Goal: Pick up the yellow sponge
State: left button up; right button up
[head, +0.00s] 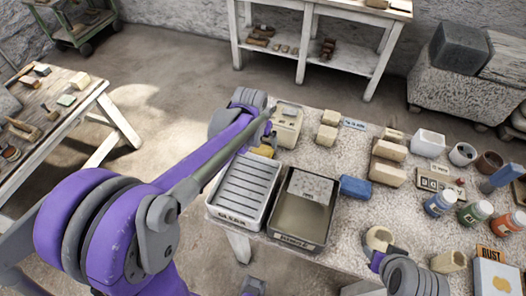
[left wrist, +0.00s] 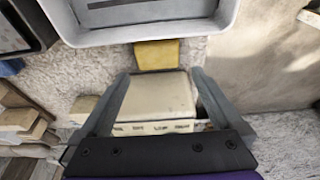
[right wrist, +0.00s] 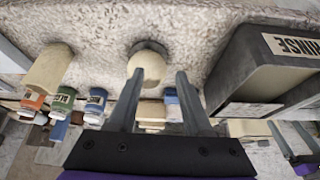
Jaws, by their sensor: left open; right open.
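The yellow sponge (left wrist: 157,54) lies on the speckled table top, between the white ribbed tray (left wrist: 150,33) and a cream box (left wrist: 155,98) in the left wrist view. In the head view only a bit of the sponge (head: 262,151) shows, beside the tray and partly behind my left gripper (head: 269,141). My left gripper (left wrist: 161,76) is open; the cream box shows between its fingers and the sponge lies just past the fingertips. My right gripper (right wrist: 160,74) is open near a cream rounded piece (right wrist: 149,60) in a dark ring; it also shows in the head view (head: 384,256).
A deep grey tray (head: 304,214) stands right of the ribbed tray, with a blue block (head: 355,187) beside it. Cream blocks (head: 388,163), paint jars (head: 440,203) and pots (head: 462,154) crowd the table's right side. The table edge is just left of the ribbed tray.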

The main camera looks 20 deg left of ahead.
aim_at(263, 150)
pick_arm(q)
jog(key=x, duration=0.6)
jog(key=shift+s+d+f, duration=0.1)
jog(key=shift+s+d, duration=0.1)
jog(key=shift+s, duration=0.15)
jog(key=c, duration=1)
notch_tip(263, 150, up, 10)
jog(key=shift+r+p, duration=0.1)
jog(key=shift+p, duration=0.2)
jog(key=shift+c, duration=0.3)
